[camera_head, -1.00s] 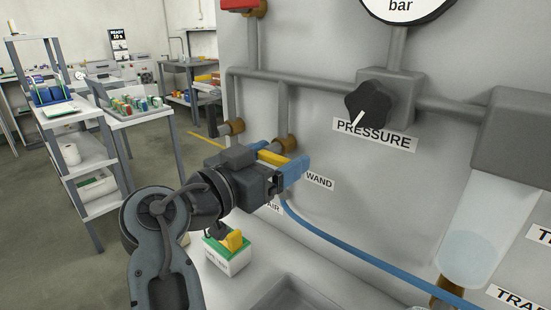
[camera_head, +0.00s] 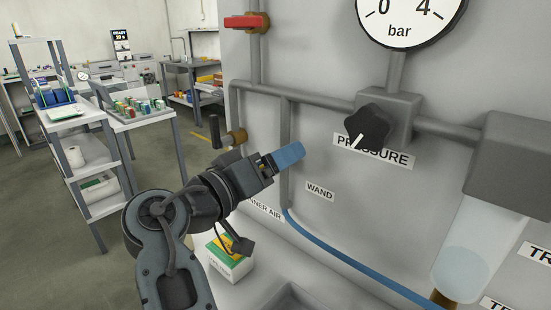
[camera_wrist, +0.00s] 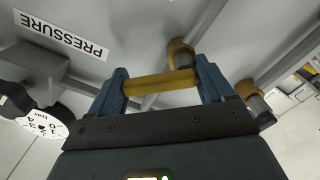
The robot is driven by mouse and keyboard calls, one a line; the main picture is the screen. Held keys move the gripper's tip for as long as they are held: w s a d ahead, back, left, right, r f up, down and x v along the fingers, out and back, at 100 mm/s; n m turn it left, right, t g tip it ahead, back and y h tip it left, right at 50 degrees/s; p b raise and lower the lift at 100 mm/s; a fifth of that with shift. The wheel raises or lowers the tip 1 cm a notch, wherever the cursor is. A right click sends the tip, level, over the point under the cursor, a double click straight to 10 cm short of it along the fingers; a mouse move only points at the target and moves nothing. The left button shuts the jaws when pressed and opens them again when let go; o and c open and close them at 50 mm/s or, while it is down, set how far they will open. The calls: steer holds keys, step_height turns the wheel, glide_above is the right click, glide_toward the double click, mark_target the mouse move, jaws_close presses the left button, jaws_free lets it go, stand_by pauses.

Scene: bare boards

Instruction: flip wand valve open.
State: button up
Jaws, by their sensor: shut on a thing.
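My gripper (camera_head: 286,156) is at the wand valve on the grey panel, above the WAND label (camera_head: 319,191). In the wrist view, its two blue fingers are shut on the yellow valve lever (camera_wrist: 158,84), which spans between them. The wand valve's brass body (camera_wrist: 181,52) shows just beyond the lever, on a grey pipe. In the head view, a blue finger and the gripper body hide the lever and the brass body. A blue hose (camera_head: 345,256) runs from below the valve to the lower right.
Another brass valve with a dark upright handle (camera_head: 214,132) sits close left of my gripper. The black pressure knob (camera_head: 367,125) and gauge (camera_head: 408,18) are to the upper right. A red-handled valve (camera_head: 245,21) is above. A small green-and-white box (camera_head: 229,262) stands below.

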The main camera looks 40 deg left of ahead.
steer(key=n+p, duration=0.1)
steer(key=r+n+p, duration=0.1)
steer(key=n, duration=0.1)
steer(key=n+p, duration=0.1)
steer(key=n, duration=0.1)
steer(key=shift+w+a+r, duration=0.15)
steer(key=shift+a, duration=0.25)
steer(key=shift+a+n+p, duration=0.3)
steer(key=shift+n+p, duration=0.55)
steer(key=shift+n, duration=0.4)
steer(key=shift+a+n+p, duration=0.3)
steer(key=shift+n+p, duration=0.5)
steer(key=shift+n, duration=0.45)
steer(key=shift+a+r, duration=0.1)
steer(key=o, duration=0.9)
steer(key=shift+o, duration=0.2)
steer(key=shift+f, duration=0.2)
steer(key=shift+s, duration=0.3)
steer(key=s+b, duration=0.1)
steer(key=s, duration=0.6)
steer(key=shift+a+b, duration=0.3)
steer(key=shift+b, duration=0.05)
steer(key=shift+s, duration=0.15)
